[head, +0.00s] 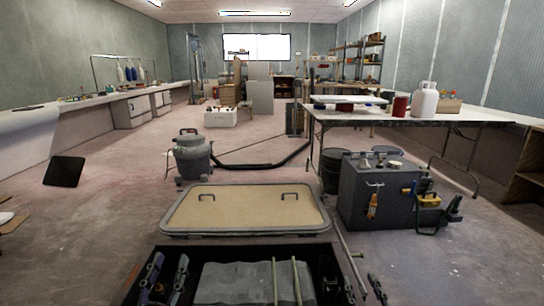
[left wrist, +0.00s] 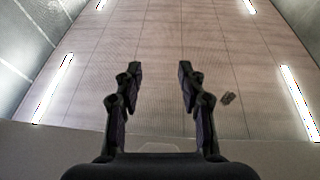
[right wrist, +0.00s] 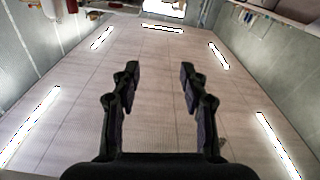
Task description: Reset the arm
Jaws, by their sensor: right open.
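My left gripper (head: 170,264) shows at the bottom left of the head view, low and close to me, its two fingers apart. In the left wrist view the left gripper (left wrist: 160,72) is open and empty, pointing toward the ceiling. My right gripper (head: 362,286) is partly cut off at the bottom edge of the head view, right of the middle. In the right wrist view the right gripper (right wrist: 160,73) is open and empty, also with the ceiling behind it. Neither gripper touches anything that I can see.
A beige hatch panel (head: 245,208) with two handles lies just ahead. A grey vacuum (head: 192,157) stands behind it. A dark grey cabinet (head: 372,195) stands to the right, beside a white-topped table (head: 400,118). A long workbench (head: 90,107) runs along the left wall.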

